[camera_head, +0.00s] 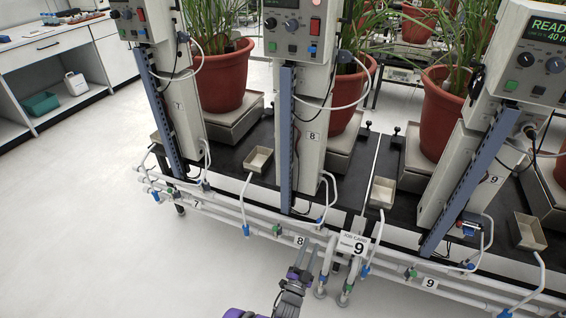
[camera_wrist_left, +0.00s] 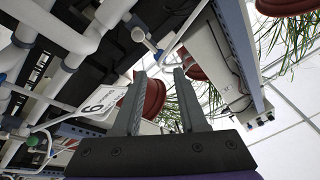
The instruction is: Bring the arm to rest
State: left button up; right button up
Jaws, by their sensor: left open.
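My left arm comes in at the bottom middle of the head view. The card also shows in the left wrist view (camera_wrist_left: 96,104), left of the fingers. I cannot tell whether the gripper touches the pipes. My right gripper is not in view.
White pipes (camera_head: 240,216) run along the front of the black bench. Grey posts with control boxes (camera_head: 297,25), potted plants (camera_head: 222,75) and small trays (camera_head: 382,192) stand behind them. The pale floor (camera_head: 90,220) is clear at the left. A white side bench (camera_head: 60,45) is at the back left.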

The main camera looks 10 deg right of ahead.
pick_arm(q)
jog(key=shift+w+r, duration=0.1)
jog(key=w+a+r+n+g+y, duration=0.2)
jog(key=w+a+r+n+y, duration=0.15)
jog(key=a+r, duration=0.45)
jog(key=w+a+r+n+g+y, duration=0.1)
jog(key=w+a+r+n+y, duration=0.2)
jog(key=a+r, duration=0.45)
jog(key=s+a+r+n+g+y, duration=0.3)
jog(key=s+a+g+y, duration=0.1)
jog(key=s+a, duration=0.7)
jog(key=s+a+f+n+g+y, duration=0.1)
jog(key=s+a+n+g, duration=0.35)
jog(key=s, duration=1.05)
jog(key=s+a+f+g+y, duration=0.15)
jog(key=s+a, duration=0.55)
jog(key=s, duration=0.7)
notch_tip(320, 180, up, 30)
jog(key=h+p, duration=0.1)
jog(key=p, duration=2.5)
jog(key=shift+w+f+t, duration=0.15)
jog(key=shift+w+t, duration=0.15)
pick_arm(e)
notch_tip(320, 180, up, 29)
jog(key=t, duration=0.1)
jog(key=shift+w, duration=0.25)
